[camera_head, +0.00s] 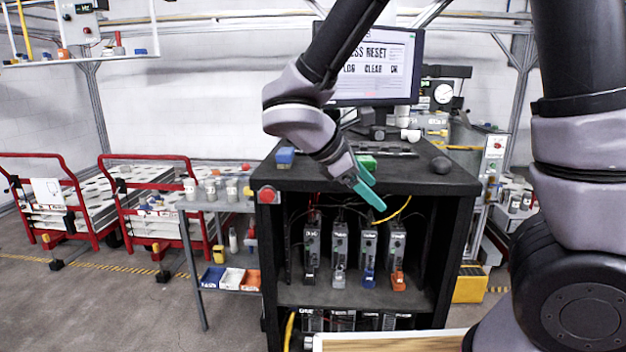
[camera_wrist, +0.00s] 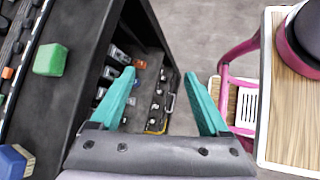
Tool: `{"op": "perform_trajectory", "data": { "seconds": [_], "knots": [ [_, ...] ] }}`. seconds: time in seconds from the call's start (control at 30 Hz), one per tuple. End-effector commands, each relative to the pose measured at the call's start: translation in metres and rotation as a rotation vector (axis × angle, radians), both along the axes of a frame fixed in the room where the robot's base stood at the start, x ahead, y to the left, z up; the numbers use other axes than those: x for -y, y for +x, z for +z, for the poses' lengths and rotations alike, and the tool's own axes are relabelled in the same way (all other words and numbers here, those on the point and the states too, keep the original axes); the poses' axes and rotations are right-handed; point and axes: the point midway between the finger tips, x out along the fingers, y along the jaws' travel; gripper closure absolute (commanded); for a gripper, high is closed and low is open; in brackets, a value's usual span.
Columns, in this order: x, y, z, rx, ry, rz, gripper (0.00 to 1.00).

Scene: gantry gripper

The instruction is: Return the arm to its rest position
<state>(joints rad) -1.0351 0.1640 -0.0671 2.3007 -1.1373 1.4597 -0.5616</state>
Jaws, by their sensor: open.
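My gripper (camera_head: 367,188) has teal fingers and hangs in front of the top front edge of a black cabinet (camera_head: 350,178). In the wrist view the two teal fingers (camera_wrist: 167,100) are spread apart with nothing between them. My arm reaches in from the upper right and bends down to the gripper. A green block (camera_head: 368,162) lies on the cabinet top just behind the gripper, partly hidden by it; it also shows in the wrist view (camera_wrist: 50,60). A blue block (camera_head: 285,156) lies at the left of the cabinet top.
Several modules with cables stand on the cabinet shelf (camera_head: 350,296). Red-framed carts (camera_head: 110,205) and a grey side table (camera_head: 215,205) stand at left. Open floor lies front left.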

Motion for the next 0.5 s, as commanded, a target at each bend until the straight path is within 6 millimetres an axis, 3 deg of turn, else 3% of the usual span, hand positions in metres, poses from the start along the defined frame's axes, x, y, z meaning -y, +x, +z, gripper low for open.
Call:
{"op": "perform_trajectory", "data": {
  "seconds": [0.03, 0.2, 0.5],
  "knots": [
    [0.021, -0.001, 0.009, 0.015, 0.105, -0.128, 0.21],
    [0.066, -0.014, 0.033, 0.092, 0.445, -0.530, 0.21],
    [0.111, -0.032, 0.090, 0.373, 1.044, -1.182, 0.21]
  ]
}}
